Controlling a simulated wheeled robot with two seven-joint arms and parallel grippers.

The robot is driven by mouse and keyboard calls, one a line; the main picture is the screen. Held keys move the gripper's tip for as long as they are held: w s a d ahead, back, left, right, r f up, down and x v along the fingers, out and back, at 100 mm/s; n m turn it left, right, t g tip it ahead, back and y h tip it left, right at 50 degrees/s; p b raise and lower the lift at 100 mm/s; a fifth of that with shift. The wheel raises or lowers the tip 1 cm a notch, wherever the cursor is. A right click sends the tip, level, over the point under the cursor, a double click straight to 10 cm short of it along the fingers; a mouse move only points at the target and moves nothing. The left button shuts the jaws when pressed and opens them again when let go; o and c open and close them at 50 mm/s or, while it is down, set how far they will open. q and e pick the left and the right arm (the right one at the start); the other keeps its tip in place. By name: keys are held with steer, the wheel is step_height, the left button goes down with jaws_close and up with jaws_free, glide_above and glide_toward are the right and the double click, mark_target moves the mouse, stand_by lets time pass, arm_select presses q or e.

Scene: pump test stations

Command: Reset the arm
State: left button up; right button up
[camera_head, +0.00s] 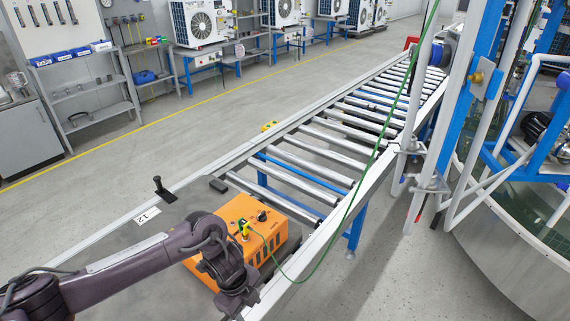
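My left arm comes in from the left at the bottom of the head view, in front of an orange box (262,222) at the near end of the roller conveyor. My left gripper (237,300) points down beside the box's near side, close to the conveyor's side rail. Its fingers are small and dark, so I cannot tell if they are open or touching anything. The box has a black knob and a yellow-green plug (243,228) on top, with a green cable (345,215) running from it up to the top. My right gripper is not in view.
The roller conveyor (330,155) runs away to the upper right. A black lever (163,189) stands on its left edge. Blue and white framework (480,90) and a round tank (510,250) stand at right. Shelves (95,88) and fan units (200,22) line the back. The floor to the left is clear.

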arm_select(q)
steer(key=d+f+n+t+h, duration=0.1)
steer(key=d+f+n+h, duration=0.35)
steer(key=d+f, duration=0.3)
steer(key=s+a+f+n+t+b, duration=0.15)
steer(key=a+f+n, duration=0.25)
steer(key=f+n, duration=0.75)
steer(key=s+a+f+n+t+y, duration=0.1)
steer(key=s+a+f+y, duration=0.1)
steer(key=s+a+f, duration=0.4)
steer(key=s+a+f+n+y, duration=0.1)
steer(key=s+a+f, duration=0.2)
steer(key=s+f, duration=0.5)
steer(key=s+a+f+n+y, duration=0.1)
steer(key=s+a+f, duration=0.1)
steer(key=s, duration=0.5)
steer(key=s+a+f+n+g+y, duration=0.1)
steer(key=s+a+f, duration=0.2)
steer(key=s, duration=0.4)
steer(key=s+a+f+n+g+y, duration=0.1)
steer(key=s+a+f, duration=0.2)
steer(key=s, duration=0.4)
steer(key=shift+a+f+n, duration=0.15)
steer(key=shift+a+n, duration=0.1)
steer(key=shift+n, duration=0.15)
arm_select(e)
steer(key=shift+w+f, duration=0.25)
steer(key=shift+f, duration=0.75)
